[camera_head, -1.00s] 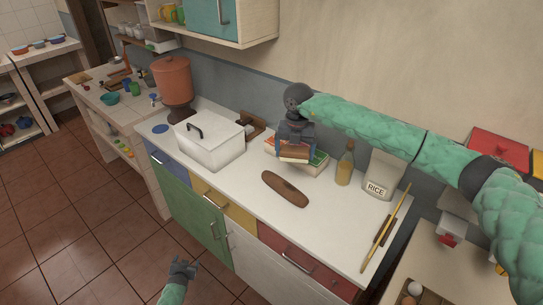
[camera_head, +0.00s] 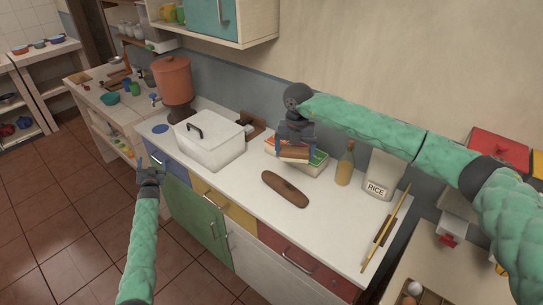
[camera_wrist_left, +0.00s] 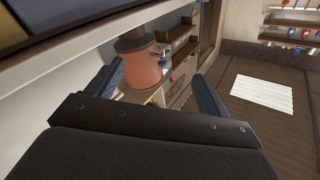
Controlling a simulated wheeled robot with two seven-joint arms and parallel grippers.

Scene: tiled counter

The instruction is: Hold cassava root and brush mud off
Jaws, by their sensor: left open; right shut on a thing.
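The cassava root (camera_head: 285,189), long and brown, lies on the white counter (camera_head: 240,182), touched by neither gripper. My right gripper (camera_head: 294,147) is shut on a brown block that looks like the brush (camera_head: 293,154), in front of or just above some books at the back of the counter; I cannot tell if it touches them. My left gripper (camera_head: 149,166) is open and empty in front of the counter's left end, left of the root. Its two fingers (camera_wrist_left: 158,88) show apart in the left wrist view, with nothing between them.
A lidded white box (camera_head: 215,149) stands on the counter's left, by a clay pot (camera_head: 173,82). Books (camera_head: 316,164), a bottle (camera_head: 345,164) and a rice container (camera_head: 381,176) line the back. Yellow sticks (camera_head: 393,218) lie at right. The counter around the root is clear.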

